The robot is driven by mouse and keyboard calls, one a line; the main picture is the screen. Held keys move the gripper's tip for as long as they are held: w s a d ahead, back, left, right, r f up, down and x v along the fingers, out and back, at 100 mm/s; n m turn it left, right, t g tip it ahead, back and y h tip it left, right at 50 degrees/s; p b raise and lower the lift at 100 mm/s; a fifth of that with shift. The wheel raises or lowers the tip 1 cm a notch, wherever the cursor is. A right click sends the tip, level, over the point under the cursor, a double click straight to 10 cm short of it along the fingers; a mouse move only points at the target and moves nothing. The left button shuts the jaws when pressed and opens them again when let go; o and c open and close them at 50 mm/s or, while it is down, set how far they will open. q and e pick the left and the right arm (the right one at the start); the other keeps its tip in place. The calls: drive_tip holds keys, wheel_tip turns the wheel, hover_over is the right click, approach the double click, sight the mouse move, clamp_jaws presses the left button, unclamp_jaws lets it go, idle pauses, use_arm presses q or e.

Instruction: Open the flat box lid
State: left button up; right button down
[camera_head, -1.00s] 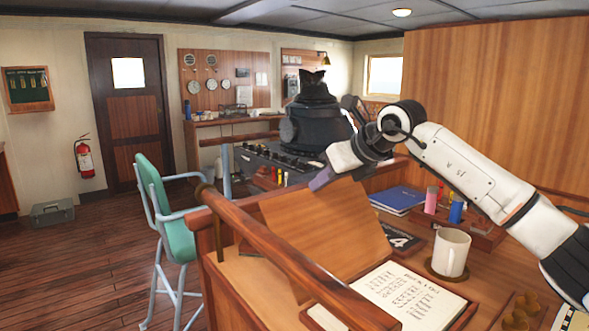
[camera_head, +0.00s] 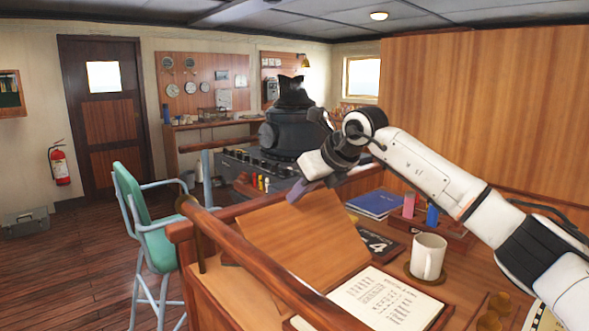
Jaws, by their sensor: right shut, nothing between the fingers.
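The flat box lid (camera_head: 305,240) is a plain wooden panel on the desk, raised and tilted, with its upper edge toward the back. My right gripper (camera_head: 299,192) is shut and empty at the lid's upper edge. I cannot tell whether its purple-grey fingertips touch the lid. The inside of the box is hidden from this angle. My left gripper is not in view.
An open book (camera_head: 372,300) lies in front of the lid. A wooden rail (camera_head: 262,262) runs along the desk's left side.

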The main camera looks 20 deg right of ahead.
wheel_tip(320, 180, up, 11)
drive_tip(key=w+a+p, duration=0.1)
drive_tip(key=w+p, duration=0.1)
drive_tip(key=shift+w, duration=0.3)
